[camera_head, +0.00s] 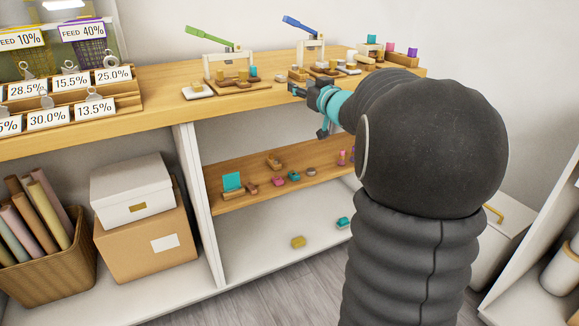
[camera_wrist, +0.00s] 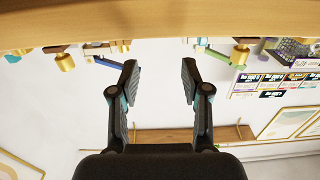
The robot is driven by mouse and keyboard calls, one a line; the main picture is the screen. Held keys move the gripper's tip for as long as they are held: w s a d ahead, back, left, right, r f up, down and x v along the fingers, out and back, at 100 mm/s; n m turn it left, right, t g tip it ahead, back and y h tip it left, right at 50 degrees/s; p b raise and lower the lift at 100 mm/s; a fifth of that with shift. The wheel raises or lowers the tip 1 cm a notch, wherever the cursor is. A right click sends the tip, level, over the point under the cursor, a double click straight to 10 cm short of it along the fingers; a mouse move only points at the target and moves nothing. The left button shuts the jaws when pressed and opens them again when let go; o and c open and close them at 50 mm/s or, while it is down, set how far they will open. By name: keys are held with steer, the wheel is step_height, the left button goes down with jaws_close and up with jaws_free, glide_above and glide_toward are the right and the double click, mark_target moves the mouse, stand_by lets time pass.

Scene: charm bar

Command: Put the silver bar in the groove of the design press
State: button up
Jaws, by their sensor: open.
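Two small lever presses stand on the wooden counter: one with a green lever (camera_head: 211,39) at the left and one with a blue lever (camera_head: 302,29) to its right. I cannot tell which is the design press, and their grooves are too small to make out. I cannot pick out a silver bar for sure; a small grey piece (camera_head: 311,172) lies on the lower shelf. My gripper (camera_wrist: 160,78) is open and empty, its two fingers apart. In the head view it is at the counter's front edge, before the blue-lever press. The wrist view looks upside down, with the levers beyond the fingers.
The wooden counter (camera_head: 160,110) has a front edge close to my gripper. Label racks (camera_head: 110,77) stand at its left. The lower wooden shelf (camera_head: 235,198) holds several small coloured pieces and a teal card (camera_head: 231,182). A yellow piece (camera_head: 298,242) lies on the white bottom board.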

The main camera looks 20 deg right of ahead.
steer(key=s+a+f+g, duration=0.4)
steer(key=s+a+f, duration=0.2)
steer(key=s, duration=0.6)
steer(key=s+a+f+g, duration=0.4)
steer(key=s+a, duration=0.5)
steer(key=s, duration=0.4)
steer(key=s+a+f+g+h, duration=0.1)
steer(key=s+a+f+g, duration=0.3)
steer(key=s+a+f, duration=0.3)
steer(key=s+a, duration=0.1)
steer(key=s, duration=0.4)
steer(key=shift+s+f+m, duration=0.3)
steer(key=shift+s+f, duration=0.05)
steer(key=shift+s, duration=0.05)
